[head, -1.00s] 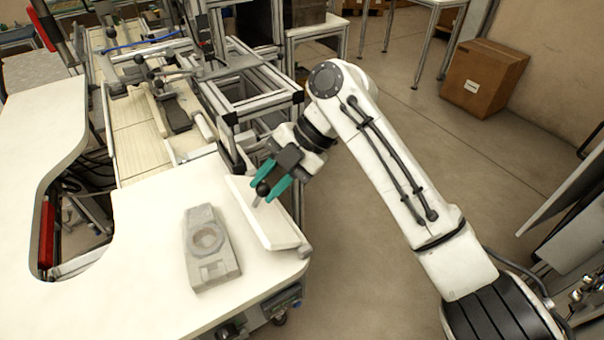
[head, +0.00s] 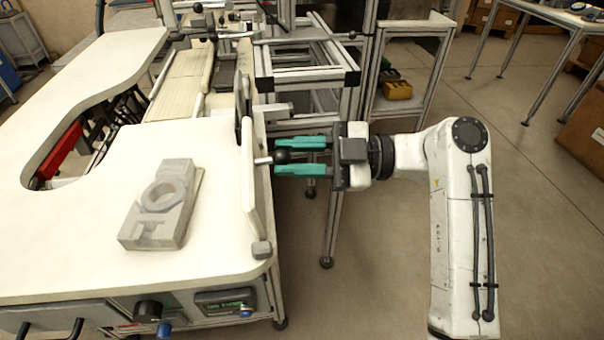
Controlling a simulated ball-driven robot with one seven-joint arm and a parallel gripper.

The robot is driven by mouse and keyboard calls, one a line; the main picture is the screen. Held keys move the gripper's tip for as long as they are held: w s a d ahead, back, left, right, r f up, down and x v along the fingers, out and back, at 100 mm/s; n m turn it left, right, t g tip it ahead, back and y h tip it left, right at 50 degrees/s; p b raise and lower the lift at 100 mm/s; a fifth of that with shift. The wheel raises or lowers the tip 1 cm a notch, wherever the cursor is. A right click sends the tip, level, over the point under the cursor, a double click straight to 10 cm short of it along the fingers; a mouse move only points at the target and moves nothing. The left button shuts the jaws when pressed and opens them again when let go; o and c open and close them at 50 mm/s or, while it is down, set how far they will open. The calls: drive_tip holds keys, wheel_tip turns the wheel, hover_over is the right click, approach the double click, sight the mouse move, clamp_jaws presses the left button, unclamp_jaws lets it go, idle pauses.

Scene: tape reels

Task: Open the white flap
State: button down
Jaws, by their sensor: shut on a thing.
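The white flap (head: 250,190) stands nearly upright along the right edge of the white table, seen almost edge-on. A short rod with a black ball knob (head: 282,157) sticks out from its right side. My gripper (head: 284,157) comes in from the right with its teal fingers level, one above and one below the knob, and it is shut on the knob. The side of the flap facing away from me is hidden.
A grey block with a round recess (head: 163,203) lies on the white table (head: 80,240) left of the flap. A metal frame (head: 305,78) stands behind my gripper. A yellow bin (head: 397,91) is on a low shelf. The floor at the right is open.

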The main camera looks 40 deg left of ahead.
drive_tip(key=shift+w+d+f+g+y+b, duration=0.35)
drive_tip(key=shift+f+y+b, duration=0.2)
drive_tip(key=shift+b, duration=0.65)
drive_tip(key=c, duration=1.1)
unclamp_jaws()
drive_tip(key=shift+w, duration=0.1)
drive_tip(key=shift+o, duration=1.2)
drive_tip(key=shift+r, duration=0.1)
drive_tip(key=b+v, duration=0.1)
drive_tip(key=v, duration=0.9)
drive_tip(key=shift+w+d+f+b, duration=0.2)
drive_tip(key=shift+w+d+b, duration=0.05)
drive_tip(key=shift+b, duration=0.05)
